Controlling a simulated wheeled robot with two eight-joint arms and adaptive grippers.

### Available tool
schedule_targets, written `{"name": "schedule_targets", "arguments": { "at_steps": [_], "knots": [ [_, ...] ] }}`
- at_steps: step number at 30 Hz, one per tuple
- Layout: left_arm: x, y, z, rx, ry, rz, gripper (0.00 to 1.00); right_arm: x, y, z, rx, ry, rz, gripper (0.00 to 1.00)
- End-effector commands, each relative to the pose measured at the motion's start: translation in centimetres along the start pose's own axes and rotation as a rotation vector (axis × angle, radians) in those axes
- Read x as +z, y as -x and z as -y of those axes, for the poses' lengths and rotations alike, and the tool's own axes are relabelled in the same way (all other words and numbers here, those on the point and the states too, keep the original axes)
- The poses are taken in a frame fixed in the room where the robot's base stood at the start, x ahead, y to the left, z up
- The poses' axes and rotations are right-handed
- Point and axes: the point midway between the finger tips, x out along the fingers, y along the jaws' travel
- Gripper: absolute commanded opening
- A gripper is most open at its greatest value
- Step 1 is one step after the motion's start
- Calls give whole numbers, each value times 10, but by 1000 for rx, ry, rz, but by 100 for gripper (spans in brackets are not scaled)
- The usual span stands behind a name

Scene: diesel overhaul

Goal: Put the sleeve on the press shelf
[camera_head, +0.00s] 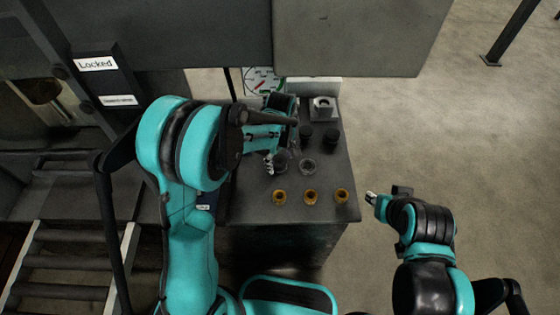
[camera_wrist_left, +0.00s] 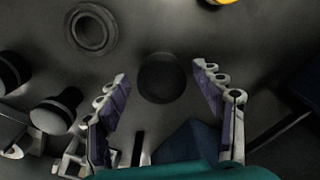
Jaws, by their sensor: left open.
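My left gripper (camera_head: 275,162) is low over the dark workbench in the head view, partly hidden by its own arm. In the left wrist view its fingers (camera_wrist_left: 160,76) are apart, with a dark round piece (camera_wrist_left: 160,80) between and beyond their tips, apparently untouched. That piece partly shows in the head view (camera_head: 283,161). A grey ring-shaped piece (camera_head: 307,167) stands just right of it, and also shows in the wrist view (camera_wrist_left: 91,29). I cannot tell which piece is the sleeve, and cannot identify the press shelf. My right gripper (camera_head: 372,198) is beside the bench's right edge; its jaw opening is unclear.
Three orange-yellow rings (camera_head: 311,196) stand in a row near the bench's front. Two dark knob-like pieces (camera_head: 332,136) and a grey block with a ring (camera_head: 322,108) are farther back. A round gauge (camera_head: 262,81) is behind. A dark panel (camera_head: 355,35) overhangs the back.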

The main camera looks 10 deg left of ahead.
Motion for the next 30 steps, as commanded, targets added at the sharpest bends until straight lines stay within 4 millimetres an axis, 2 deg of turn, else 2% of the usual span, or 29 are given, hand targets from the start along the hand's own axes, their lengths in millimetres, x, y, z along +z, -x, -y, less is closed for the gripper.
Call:
{"name": "schedule_targets", "arguments": {
  "at_steps": [1, 3, 10, 30],
  "knots": [
    [0, 13, 0, 0, 0, 0, 68, -4, 5, 0, 0, 0, 0, 34],
    [0, 27, 0, 0, 0, 0, 68, -6, 9, 0, 0, 0, 0, 34],
    [0, 57, 0, 0, 0, 0, 68, -12, 16, 0, 0, 0, 0, 34],
    [0, 61, 0, 0, 0, 0, 68, -12, 17, 0, 0, 0, 0, 34]
  ]
}}
